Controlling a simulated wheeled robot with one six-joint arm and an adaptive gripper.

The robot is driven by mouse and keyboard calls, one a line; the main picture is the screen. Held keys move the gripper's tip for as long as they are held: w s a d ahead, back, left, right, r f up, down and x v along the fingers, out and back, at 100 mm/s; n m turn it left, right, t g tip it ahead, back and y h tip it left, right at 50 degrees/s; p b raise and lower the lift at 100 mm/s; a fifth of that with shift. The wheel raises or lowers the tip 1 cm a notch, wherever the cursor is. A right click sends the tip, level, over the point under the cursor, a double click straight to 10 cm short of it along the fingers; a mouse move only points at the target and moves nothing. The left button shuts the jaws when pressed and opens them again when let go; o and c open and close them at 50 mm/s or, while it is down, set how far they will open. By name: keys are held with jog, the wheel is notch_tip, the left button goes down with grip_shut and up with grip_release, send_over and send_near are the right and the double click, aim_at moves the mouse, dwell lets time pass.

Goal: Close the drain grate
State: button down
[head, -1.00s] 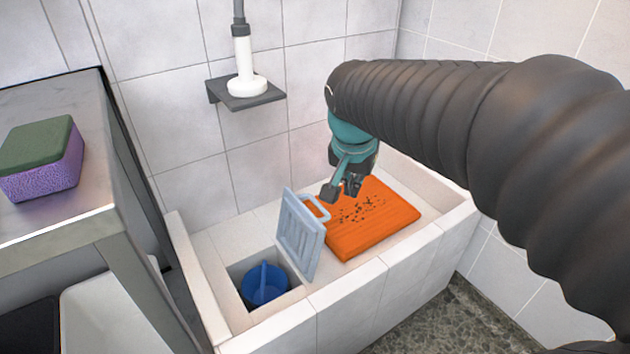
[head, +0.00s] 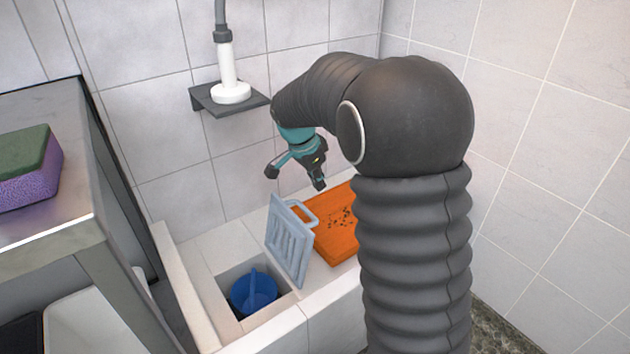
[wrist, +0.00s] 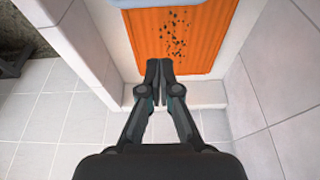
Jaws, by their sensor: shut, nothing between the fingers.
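The light blue drain grate (head: 289,243) stands raised, near upright, along the right side of the square drain opening (head: 222,285). A blue cup-like thing with a handle (head: 253,292) sits in the opening.
A metal table (head: 75,222) with a purple and green sponge (head: 25,170) is at left. A small dark shelf (head: 215,100) holds a white fixture.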

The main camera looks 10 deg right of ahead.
notch_tip(320, 180, down, 6)
jog(key=a, duration=0.1)
jog(key=shift+s+a+f, duration=0.2)
jog(key=shift+s+a, duration=0.15)
jog(key=shift+a, duration=0.05)
jog(key=shift+a+b, duration=0.1)
jog(key=shift+b, duration=0.2)
